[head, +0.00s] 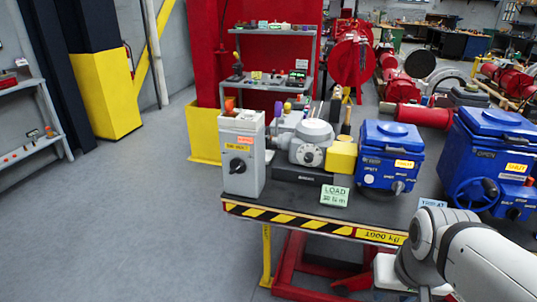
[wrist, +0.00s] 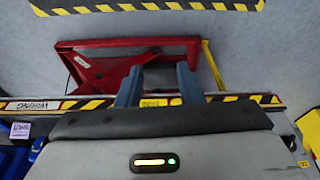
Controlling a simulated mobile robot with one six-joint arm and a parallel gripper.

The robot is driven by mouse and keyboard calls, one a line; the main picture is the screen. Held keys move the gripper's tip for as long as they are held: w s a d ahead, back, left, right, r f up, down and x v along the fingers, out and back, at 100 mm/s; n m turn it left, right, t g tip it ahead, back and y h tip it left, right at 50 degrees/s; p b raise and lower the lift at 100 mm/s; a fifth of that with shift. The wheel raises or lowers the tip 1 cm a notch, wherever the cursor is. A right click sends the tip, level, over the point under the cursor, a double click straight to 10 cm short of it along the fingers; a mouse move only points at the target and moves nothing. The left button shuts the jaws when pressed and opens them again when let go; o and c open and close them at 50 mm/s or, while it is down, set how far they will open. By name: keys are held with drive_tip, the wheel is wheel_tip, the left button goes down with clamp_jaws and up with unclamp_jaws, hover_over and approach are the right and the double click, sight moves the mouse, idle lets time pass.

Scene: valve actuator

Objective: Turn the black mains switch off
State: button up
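The black mains switch (head: 237,165) is a round rotary knob on the front of a tall grey box (head: 245,185). The box stands upright at the left front corner of the workbench, with an orange and a yellow label above the knob. The knob's exact angle is too small to tell. My gripper (wrist: 158,80) shows in the wrist view as two blue-grey fingers spread apart with nothing between them. In the head view only my arm shows, at the lower right; the gripper is hidden or outside the picture.
The bench (head: 285,200) also bears a grey valve actuator (head: 312,145), a LOAD sign (head: 334,195), a smaller blue box (head: 388,155) and a large blue box with a handwheel (head: 478,190). A red frame (head: 300,265) stands below. The floor left of the bench is clear.

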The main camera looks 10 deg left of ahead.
drive_tip(key=w+a+r+t+y+b, duration=0.2)
drive_tip(key=w+a+t+y, duration=0.25)
drive_tip(key=w+a, duration=1.2)
drive_tip(key=m+t+h+b, duration=0.1)
drive_tip(key=m+t+b, duration=0.2)
drive_tip(key=m+t, duration=0.35)
approach(235, 170)
drive_tip(key=w+d+r+n+t, duration=0.1)
drive_tip(key=w+d, duration=0.2)
drive_tip(key=d, duration=0.1)
drive_tip(key=s+a+f+m+t+h, duration=0.3)
drive_tip(key=a+f+m+h, duration=0.15)
drive_tip(key=a, duration=0.25)
drive_tip(key=w, duration=0.7)
drive_tip(key=shift+w+d+r, duration=0.1)
drive_tip(key=shift+w+d, duration=0.15)
drive_tip(key=shift+w, duration=0.1)
